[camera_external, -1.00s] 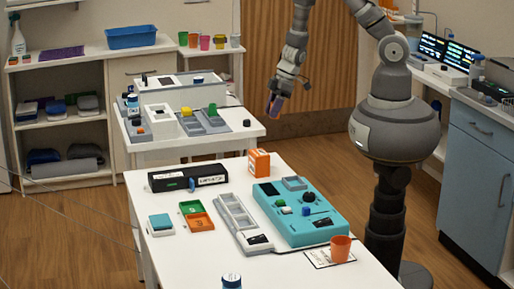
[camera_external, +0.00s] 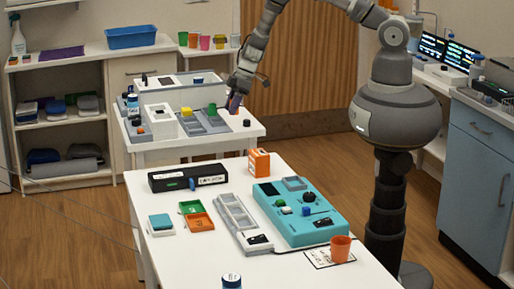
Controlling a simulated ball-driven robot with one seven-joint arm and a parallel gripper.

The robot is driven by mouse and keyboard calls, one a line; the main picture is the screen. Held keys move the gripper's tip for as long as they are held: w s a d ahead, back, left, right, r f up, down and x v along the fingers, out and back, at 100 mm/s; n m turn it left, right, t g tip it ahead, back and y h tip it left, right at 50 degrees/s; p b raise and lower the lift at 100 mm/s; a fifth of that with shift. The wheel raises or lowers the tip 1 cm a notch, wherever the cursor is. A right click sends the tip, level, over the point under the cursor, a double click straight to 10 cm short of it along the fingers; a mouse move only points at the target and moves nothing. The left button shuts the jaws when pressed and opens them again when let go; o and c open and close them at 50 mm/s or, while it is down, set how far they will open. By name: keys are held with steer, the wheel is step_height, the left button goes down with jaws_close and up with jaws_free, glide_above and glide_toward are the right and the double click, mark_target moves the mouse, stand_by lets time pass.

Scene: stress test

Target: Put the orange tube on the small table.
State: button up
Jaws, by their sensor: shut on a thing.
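My gripper (camera_external: 238,96) is at the far white table, over its right part. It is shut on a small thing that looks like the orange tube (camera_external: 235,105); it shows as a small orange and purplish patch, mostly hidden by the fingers. The small table (camera_external: 215,144) is white and carries several devices. The tube is close above the tabletop, right of the grey tray; I cannot tell whether it touches.
A grey tray (camera_external: 210,125) with a green block (camera_external: 212,109) and a yellow block (camera_external: 186,113) lies left of my gripper. A small dark-topped piece (camera_external: 246,122) stands near the right edge. The nearer white table (camera_external: 190,265) holds a teal device (camera_external: 300,228) and an orange box (camera_external: 259,162).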

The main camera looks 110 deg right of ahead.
steer(key=shift+w+d+f, duration=0.15)
steer(key=shift+w+f, duration=0.05)
steer(key=shift+f+b, duration=0.9)
steer(key=shift+f, duration=0.7)
steer(key=shift+f, duration=0.1)
steer(key=o, duration=1.1)
